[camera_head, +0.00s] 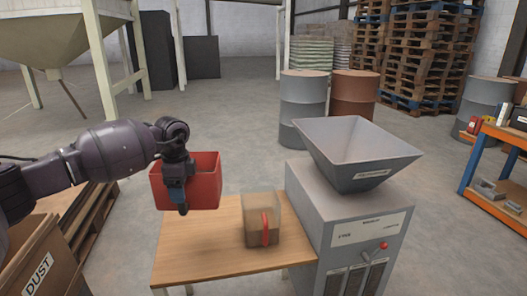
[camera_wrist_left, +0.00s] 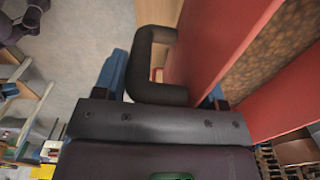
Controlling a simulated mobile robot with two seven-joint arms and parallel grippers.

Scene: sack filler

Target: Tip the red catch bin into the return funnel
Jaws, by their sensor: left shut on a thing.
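The red catch bin (camera_head: 205,188) is in the head view, left of centre, roughly upright at the back left of the wooden table. My left gripper (camera_head: 179,197) is shut on the bin's dark handle on its near side. In the left wrist view the handle (camera_wrist_left: 142,70) lies between the blue fingers, and the bin (camera_wrist_left: 222,45) holds brown granules. I cannot tell whether the bin touches the table. The grey return funnel (camera_head: 350,160) sits on the grey machine, to the right of the bin and apart from it. My right gripper is not in view.
A clear container (camera_head: 262,211) with a red strip stands on the wooden table (camera_head: 205,255), between bin and machine. The machine (camera_head: 335,215) has a red-knobbed lever (camera_head: 383,246). Drums (camera_head: 304,100) stand behind the funnel. A DUST box (camera_head: 40,265) is at lower left.

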